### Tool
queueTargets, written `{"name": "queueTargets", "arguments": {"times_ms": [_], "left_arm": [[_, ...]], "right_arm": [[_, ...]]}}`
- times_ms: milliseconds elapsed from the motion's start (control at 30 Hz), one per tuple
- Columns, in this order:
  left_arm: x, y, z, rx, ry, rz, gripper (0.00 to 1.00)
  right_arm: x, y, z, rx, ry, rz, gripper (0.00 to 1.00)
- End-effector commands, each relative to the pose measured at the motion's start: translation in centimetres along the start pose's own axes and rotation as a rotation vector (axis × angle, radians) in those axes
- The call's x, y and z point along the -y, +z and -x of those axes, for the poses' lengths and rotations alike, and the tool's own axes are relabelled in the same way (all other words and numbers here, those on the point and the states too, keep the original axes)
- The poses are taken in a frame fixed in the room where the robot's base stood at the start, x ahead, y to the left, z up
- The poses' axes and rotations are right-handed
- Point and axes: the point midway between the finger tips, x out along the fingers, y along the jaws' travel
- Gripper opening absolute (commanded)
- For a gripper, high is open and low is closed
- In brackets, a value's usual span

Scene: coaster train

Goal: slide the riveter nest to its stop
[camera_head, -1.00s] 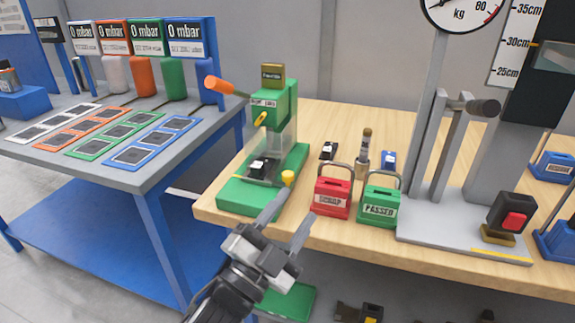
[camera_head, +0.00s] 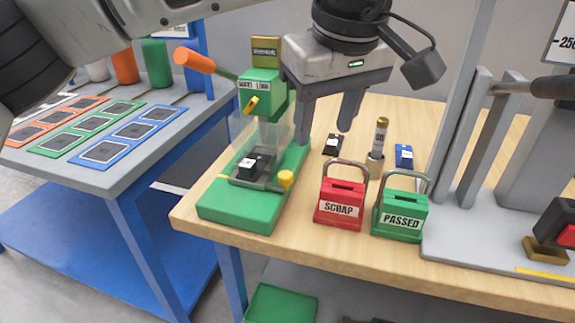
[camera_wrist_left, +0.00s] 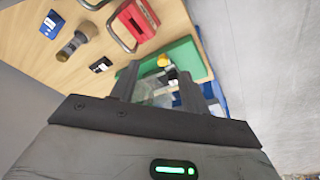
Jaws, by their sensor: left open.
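The green riveter (camera_head: 262,100) stands near the table's left end, with an orange lever (camera_head: 192,60) and a clear guard. Its dark nest (camera_head: 268,185) lies on the green base and carries a small black part with a white top (camera_head: 249,164). A yellow knob (camera_head: 286,178) sits at the nest's right side; it also shows in the left wrist view (camera_wrist_left: 163,61). My left gripper (camera_head: 328,125) is open and empty, pointing down just right of the riveter head, above and behind the knob. In the left wrist view its fingers (camera_wrist_left: 168,86) partly cover the riveter.
A grey press stand is farther right.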

Motion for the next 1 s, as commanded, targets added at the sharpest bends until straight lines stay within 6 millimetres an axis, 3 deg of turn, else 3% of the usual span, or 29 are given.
{"name": "queueTargets", "arguments": {"times_ms": [133, 267, 800, 1000], "left_arm": [[1.0, -2.2, 1.3, -0.123, -0.049, 0.0, 0.46], [1.2, -2.6, 0.2, -0.132, -0.057, 0.0, 0.46], [1.7, -3.9, -10.7, -0.126, -0.054, 0.001, 0.46], [1.8, -4.2, -13.2, -0.128, -0.052, 0.0, 0.46]], "right_arm": [[0.0, 0.3, 0.0, 0.003, -0.002, -0.004, 0.56], [0.1, 0.3, 0.0, 0.003, -0.002, -0.005, 0.56], [0.1, 0.2, 0.2, 0.002, -0.002, -0.005, 0.56], [0.1, 0.2, 0.2, 0.005, 0.0, -0.003, 0.56]]}}
